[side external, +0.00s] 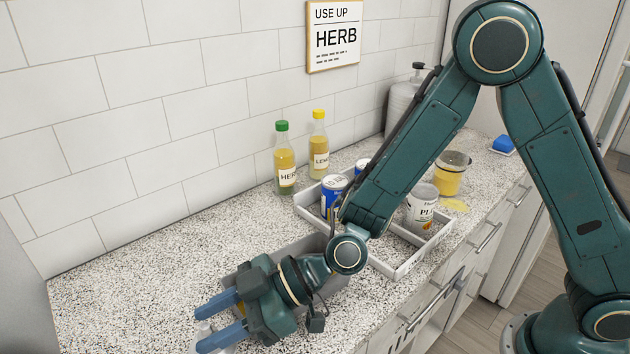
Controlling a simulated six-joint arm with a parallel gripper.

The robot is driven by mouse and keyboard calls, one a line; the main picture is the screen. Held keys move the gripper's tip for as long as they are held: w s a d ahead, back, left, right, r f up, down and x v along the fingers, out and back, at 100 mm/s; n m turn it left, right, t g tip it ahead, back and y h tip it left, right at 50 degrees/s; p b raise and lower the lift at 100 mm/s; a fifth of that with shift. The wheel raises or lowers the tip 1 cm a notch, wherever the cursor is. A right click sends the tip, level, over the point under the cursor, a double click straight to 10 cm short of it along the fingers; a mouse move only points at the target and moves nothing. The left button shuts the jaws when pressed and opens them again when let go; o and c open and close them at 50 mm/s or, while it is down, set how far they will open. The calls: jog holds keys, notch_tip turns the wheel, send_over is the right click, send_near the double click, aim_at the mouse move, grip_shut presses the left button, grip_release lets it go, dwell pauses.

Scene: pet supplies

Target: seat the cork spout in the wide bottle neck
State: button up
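My gripper (206,328) is low over the front left of the speckled counter, its two blue fingers apart and pointing left. A pale, partly see-through thing (204,331) shows between and below the fingertips. The fingers hide much of it, and I cannot tell what it is or whether they touch it. I cannot make out a cork spout or an open wide bottle neck. Two upright yellow bottles stand by the tiled wall: the one labelled HERB has a green cap (285,160), and the other has a yellow cap (318,147).
A grey tray (411,262) holds blue-and-white cans (333,195) and a pale can (421,205). A grey bin (318,247) sits behind my wrist. The left counter is clear.

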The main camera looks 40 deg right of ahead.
jog(key=shift+x, duration=0.8)
grip_shut()
